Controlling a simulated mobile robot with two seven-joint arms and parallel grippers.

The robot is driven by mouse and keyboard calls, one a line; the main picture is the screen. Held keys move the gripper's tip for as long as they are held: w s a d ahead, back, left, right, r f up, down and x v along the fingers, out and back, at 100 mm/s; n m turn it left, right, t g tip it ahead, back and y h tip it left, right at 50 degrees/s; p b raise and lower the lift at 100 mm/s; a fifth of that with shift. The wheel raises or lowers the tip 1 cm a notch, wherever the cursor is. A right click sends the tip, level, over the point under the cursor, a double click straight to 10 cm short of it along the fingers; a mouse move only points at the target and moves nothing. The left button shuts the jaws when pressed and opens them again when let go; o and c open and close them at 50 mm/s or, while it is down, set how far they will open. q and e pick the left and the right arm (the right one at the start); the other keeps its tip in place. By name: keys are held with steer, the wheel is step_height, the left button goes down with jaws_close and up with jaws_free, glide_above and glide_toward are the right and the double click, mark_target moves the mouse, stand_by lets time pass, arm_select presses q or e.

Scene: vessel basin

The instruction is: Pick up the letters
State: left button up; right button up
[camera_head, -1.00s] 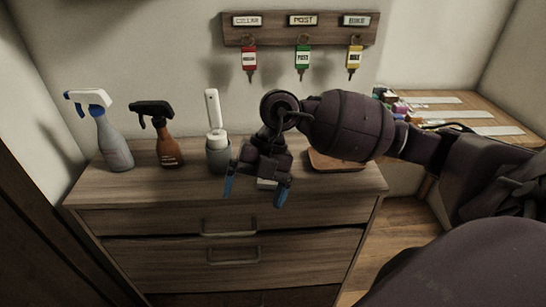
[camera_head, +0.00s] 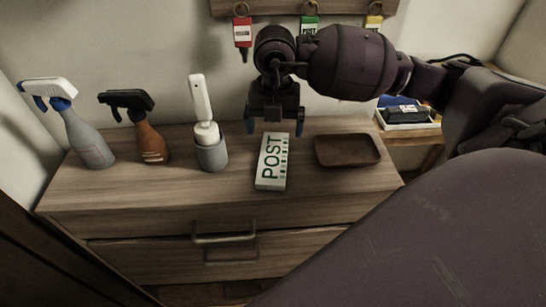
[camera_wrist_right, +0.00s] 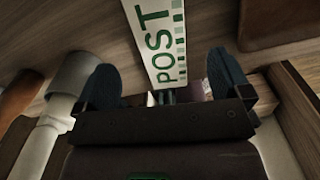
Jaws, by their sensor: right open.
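A white block-shaped holder marked POST (camera_head: 272,165) stands on the dresser top, and its POST face also shows in the right wrist view (camera_wrist_right: 160,35). My right gripper (camera_head: 275,127) is open just behind and above the holder. In the right wrist view its two blue fingertips (camera_wrist_right: 167,78) are spread apart at the holder's end. Small pale and pinkish pieces show between the fingers there, possibly letters, but they are mostly hidden by the gripper body. I cannot tell whether the fingers touch anything. My left gripper is not in view.
A brown tray (camera_head: 347,150) lies right of the holder. A brush in a grey cup (camera_head: 211,153), a brown spray bottle (camera_head: 150,142) and a grey spray bottle (camera_head: 88,143) stand to the left. Key tags hang on the wall behind. The dresser's front strip is clear.

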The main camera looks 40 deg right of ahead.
mark_target(274, 148)
steer(key=shift+f, duration=3.2)
steer(key=shift+c, duration=0.3)
